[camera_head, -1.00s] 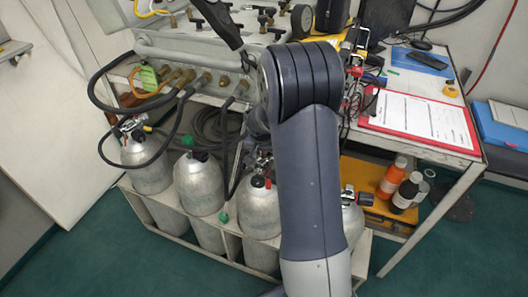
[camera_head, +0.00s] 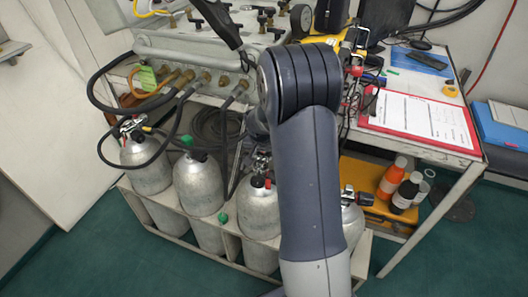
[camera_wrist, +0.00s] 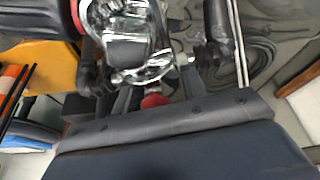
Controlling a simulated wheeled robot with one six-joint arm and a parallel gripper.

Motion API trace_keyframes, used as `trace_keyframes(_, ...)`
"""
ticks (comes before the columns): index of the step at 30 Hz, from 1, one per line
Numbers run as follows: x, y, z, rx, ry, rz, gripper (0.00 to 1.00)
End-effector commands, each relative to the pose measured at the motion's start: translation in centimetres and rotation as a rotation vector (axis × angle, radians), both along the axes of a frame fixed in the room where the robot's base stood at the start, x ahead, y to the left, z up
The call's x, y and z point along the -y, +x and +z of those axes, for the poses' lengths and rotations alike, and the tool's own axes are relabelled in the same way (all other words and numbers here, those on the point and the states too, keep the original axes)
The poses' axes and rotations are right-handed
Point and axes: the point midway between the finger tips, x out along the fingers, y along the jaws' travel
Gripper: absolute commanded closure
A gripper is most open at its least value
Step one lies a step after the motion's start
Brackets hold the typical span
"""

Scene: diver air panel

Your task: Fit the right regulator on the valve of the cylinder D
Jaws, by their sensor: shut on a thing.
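Silver cylinders stand in a row in a white rack. In the wrist view my gripper (camera_wrist: 150,64) is shut on a chrome regulator (camera_wrist: 128,48), with dark fingers on both sides of it. A red part (camera_wrist: 153,99) shows just below the regulator. I cannot tell whether the regulator touches a valve. I can read no letter marking cylinder D.
The left cylinder (camera_head: 147,170) has a fitting with a black hose. The second cylinder (camera_head: 198,187) has a green knob. The panel (camera_head: 195,58) with hoses is behind. A clipboard (camera_head: 420,117) lies on the right table.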

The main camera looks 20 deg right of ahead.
Motion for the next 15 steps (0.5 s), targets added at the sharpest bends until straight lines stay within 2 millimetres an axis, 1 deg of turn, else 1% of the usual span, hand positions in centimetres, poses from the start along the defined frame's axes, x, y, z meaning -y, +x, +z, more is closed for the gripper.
trace_keyframes(1,-0.01,0.01,0.01,0.000,0.000,0.000,0.90)
trace_keyframes(5,-0.01,0.01,0.01,0.000,0.000,0.000,1.00)
trace_keyframes(15,0.03,0.05,0.08,0.003,-0.001,-0.005,1.00)
